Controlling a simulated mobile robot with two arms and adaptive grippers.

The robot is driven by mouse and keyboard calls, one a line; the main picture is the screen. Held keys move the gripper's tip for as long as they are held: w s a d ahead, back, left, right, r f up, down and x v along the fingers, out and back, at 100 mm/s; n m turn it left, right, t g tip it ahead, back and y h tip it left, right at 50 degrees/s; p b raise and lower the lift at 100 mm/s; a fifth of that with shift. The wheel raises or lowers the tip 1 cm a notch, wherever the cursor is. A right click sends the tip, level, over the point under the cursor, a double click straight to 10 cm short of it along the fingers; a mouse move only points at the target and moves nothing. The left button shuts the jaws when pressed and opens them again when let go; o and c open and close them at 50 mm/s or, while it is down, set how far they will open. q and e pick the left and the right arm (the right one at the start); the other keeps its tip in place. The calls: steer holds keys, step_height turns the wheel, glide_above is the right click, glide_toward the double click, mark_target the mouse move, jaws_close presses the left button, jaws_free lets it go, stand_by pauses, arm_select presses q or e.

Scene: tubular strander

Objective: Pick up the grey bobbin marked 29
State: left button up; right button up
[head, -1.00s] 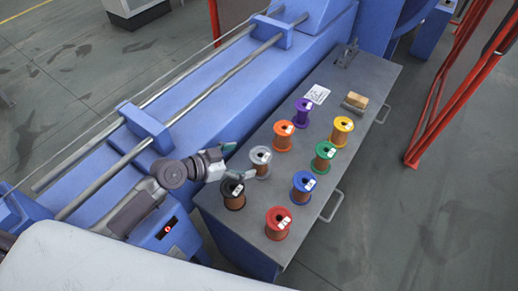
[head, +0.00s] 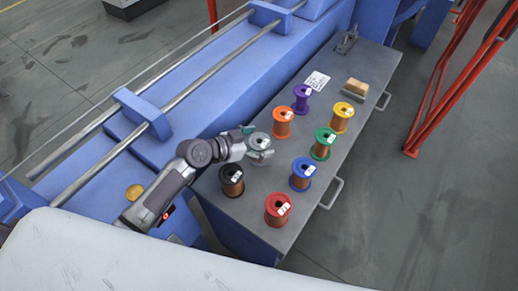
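The grey bobbin (head: 258,143) stands upright on the dark bench top, behind the black bobbin. Its label is too small to read. My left gripper (head: 255,142) reaches in from the left at the height of the grey bobbin. Its two fingers are spread, one on the far side and one on the near side of the bobbin, and partly cover it. I cannot tell whether either finger touches it. My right gripper is out of view.
A black bobbin (head: 232,181) stands close in front of my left gripper. Orange (head: 282,123), purple, yellow, green, blue (head: 302,174) and red (head: 278,210) bobbins share the bench (head: 330,210).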

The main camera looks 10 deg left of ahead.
arm_select(q)
steer(key=c, duration=1.2)
